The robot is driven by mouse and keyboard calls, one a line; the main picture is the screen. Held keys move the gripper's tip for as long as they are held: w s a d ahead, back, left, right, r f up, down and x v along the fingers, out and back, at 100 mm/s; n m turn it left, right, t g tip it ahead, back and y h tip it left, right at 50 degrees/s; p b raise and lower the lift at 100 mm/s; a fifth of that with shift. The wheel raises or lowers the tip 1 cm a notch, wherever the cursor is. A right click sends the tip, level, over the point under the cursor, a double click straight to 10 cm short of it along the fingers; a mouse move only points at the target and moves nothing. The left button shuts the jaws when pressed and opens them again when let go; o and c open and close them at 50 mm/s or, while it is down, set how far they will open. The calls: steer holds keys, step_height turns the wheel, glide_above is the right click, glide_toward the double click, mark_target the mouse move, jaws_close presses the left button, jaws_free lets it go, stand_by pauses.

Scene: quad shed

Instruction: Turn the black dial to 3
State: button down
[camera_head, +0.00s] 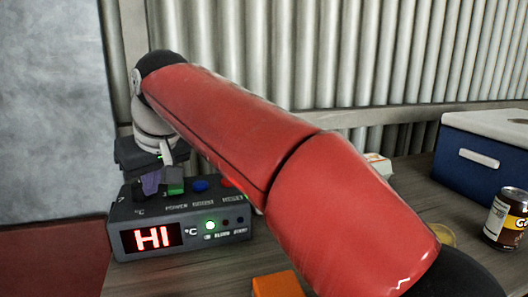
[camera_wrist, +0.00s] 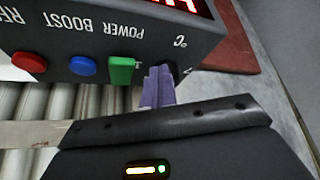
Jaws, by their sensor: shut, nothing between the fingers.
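The black control box (camera_head: 185,215) stands on the table at the left, its red display (camera_head: 152,237) reading "HI" in the head view. The black dial (camera_wrist: 173,68) is on its top, at the end beside the green button, and is mostly hidden by my fingers; its setting cannot be read. My gripper (camera_wrist: 157,88) has purple fingers, shut and empty, at the dial. Whether they touch it I cannot tell. In the head view my gripper (camera_head: 151,183) is over the box's left part.
Beside the dial are the green power button (camera_wrist: 121,70), the blue boost button (camera_wrist: 83,66) and the red reset button (camera_wrist: 29,62). An orange block (camera_head: 277,286) lies in front. A can (camera_head: 506,220) and a blue cooler (camera_head: 480,165) stand right. A corrugated wall (camera_head: 300,50) is behind.

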steer(key=shift+s+a+r+p, duration=0.1)
steer(key=shift+s+a+p, duration=0.2)
steer(key=shift+p, duration=0.1)
steer(key=shift+s+a+p, duration=0.3)
steer(key=shift+a+p, duration=0.1)
steer(key=shift+p, duration=0.2)
steer(key=shift+s+d, duration=0.1)
stand_by(0.3)
steer(key=shift+s+d, duration=0.1)
steer(key=shift+s, duration=0.15)
steer(key=shift+r+p, duration=0.4)
steer(key=shift+r, duration=0.55)
step_height(320, 180, up, 4)
